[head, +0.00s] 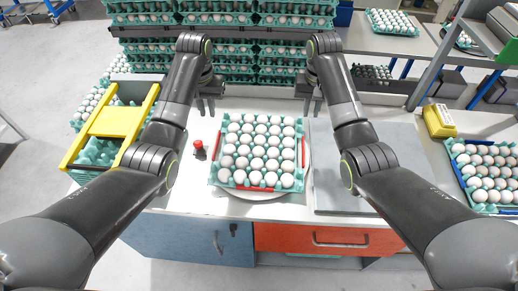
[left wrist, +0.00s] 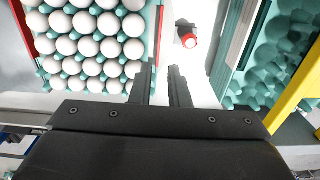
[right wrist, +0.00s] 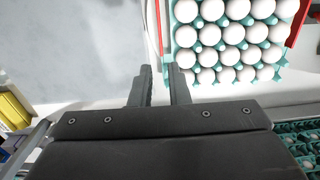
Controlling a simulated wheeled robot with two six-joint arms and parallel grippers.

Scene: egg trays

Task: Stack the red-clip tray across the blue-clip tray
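A teal tray full of white eggs (head: 225,118) sits at the middle of the worktop, with red clips (head: 303,151) on its left and right sides.
A round white plate (head: 262,195) lies under the trays. A red-topped object (head: 198,145) stands to the left. A grey slab (head: 370,190) lies to the right. A yellow-framed bin (head: 115,122) is at far left. Tall egg-tray stacks (head: 231,58) stand behind.

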